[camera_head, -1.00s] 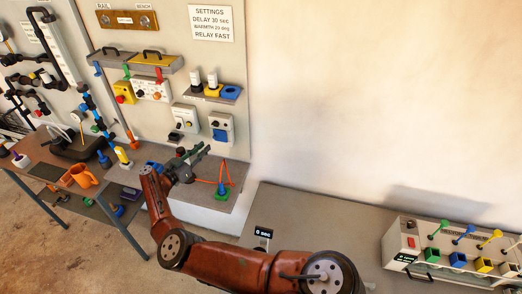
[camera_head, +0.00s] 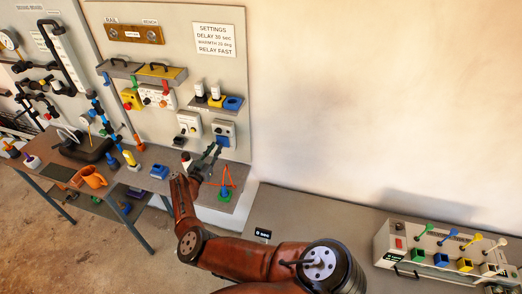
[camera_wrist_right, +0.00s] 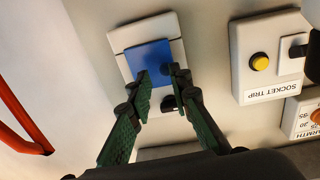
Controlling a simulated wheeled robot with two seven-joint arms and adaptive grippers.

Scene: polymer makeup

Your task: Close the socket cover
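The socket is a pale box (camera_head: 228,126) low on the wall panel, with a blue cover (camera_head: 224,141) on its lower part. In the right wrist view, which looks upside down, the blue cover (camera_wrist_right: 148,58) lies just past my fingertips, with a dark round part beside it. I cannot tell how far the cover stands out. My right gripper (camera_head: 213,150) is just below the socket in the head view. Its green fingers (camera_wrist_right: 160,76) are apart with nothing between them, near the cover's edge; contact is unclear. My left gripper is out of view.
The socket trip box (camera_head: 188,125) with a yellow button is beside the socket. A shelf (camera_head: 214,104) holds white items and a blue ring above it. An orange cable (camera_head: 228,176) stands on the bench below. A switch console (camera_head: 440,245) is at the right.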

